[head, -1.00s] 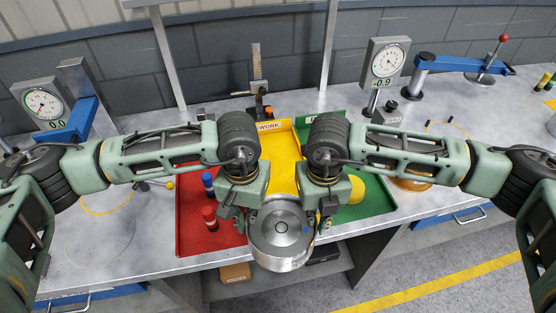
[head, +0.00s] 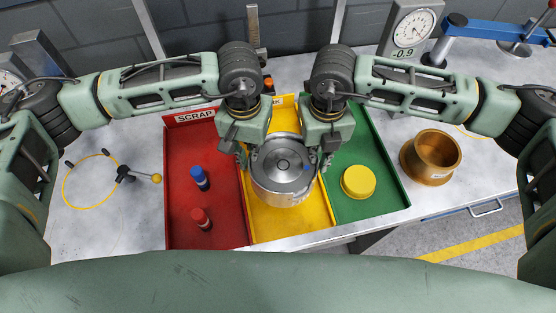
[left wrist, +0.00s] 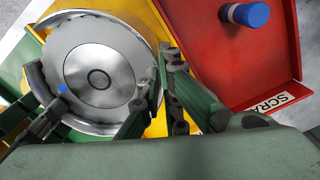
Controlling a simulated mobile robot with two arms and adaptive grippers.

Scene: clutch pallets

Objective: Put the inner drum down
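The inner drum (head: 283,170) is a round silver metal drum with a hub and a small blue dot. It is level, over the yellow work tray (head: 262,228); I cannot tell whether its underside touches the tray. My left gripper (head: 245,157) is at its left rim and my right gripper (head: 323,160) at its right rim, both appearing closed on it. In the left wrist view the drum (left wrist: 100,72) shows from above, with my left gripper's fingers (left wrist: 156,92) at the rim on the scrap side. The drum hides the tray floor beneath it.
The red scrap tray (head: 177,228) on the left holds a blue-capped (head: 199,178) and a red-capped (head: 201,218) piece. The green tray (head: 378,206) on the right holds a yellow disc (head: 358,181). A bronze drum (head: 431,156) stands further right. Gauge stands are behind.

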